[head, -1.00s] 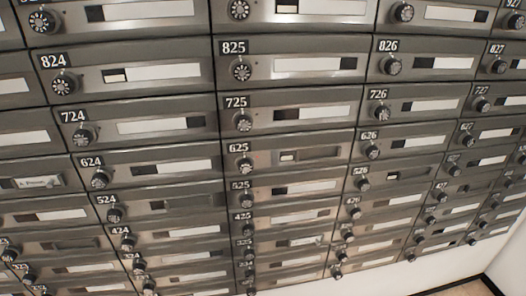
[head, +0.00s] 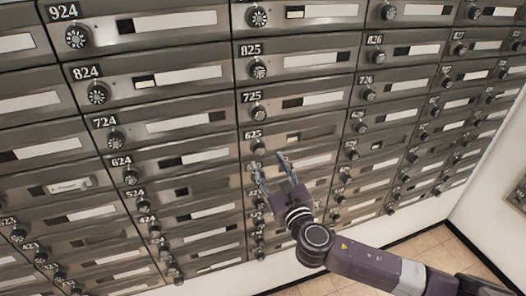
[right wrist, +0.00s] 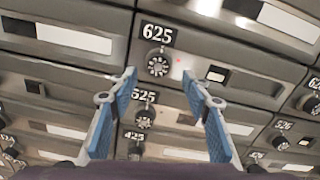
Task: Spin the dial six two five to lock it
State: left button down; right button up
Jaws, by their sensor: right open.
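The dial of box 625 (right wrist: 158,64) is a round black-and-silver knob under its number plate in the right wrist view. A small red light shows just right of it. In the head view the 625 dial (head: 257,146) sits just above my right gripper. My right gripper (head: 270,162) is open and empty, with its fingers pointing up toward the 625 box. In the right wrist view its blue-padded fingers (right wrist: 158,78) stand apart, one on each side below the 625 dial, and no contact with it shows. My left gripper is not in view.
Neighbouring dials are close: the 725 dial (head: 259,113) above and the 525 dial (right wrist: 144,118) below, between the fingers in the wrist view. The mailbox wall fills most of the view. A white wall (head: 487,205) and tiled floor (head: 425,243) lie at the lower right.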

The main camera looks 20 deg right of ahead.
aim_at(261, 153)
jog(key=w, duration=0.2)
jog(key=w+p, duration=0.1)
jog(key=w, duration=0.1)
jog(key=shift+a+r, duration=0.1)
jog(key=shift+a, duration=0.2)
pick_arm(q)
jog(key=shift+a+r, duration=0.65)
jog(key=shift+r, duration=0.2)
pick_arm(e)
jog(key=shift+w+d, duration=0.1)
jog(key=shift+w, duration=0.55)
jog(key=shift+c, duration=0.2)
jog(key=c, duration=1.1)
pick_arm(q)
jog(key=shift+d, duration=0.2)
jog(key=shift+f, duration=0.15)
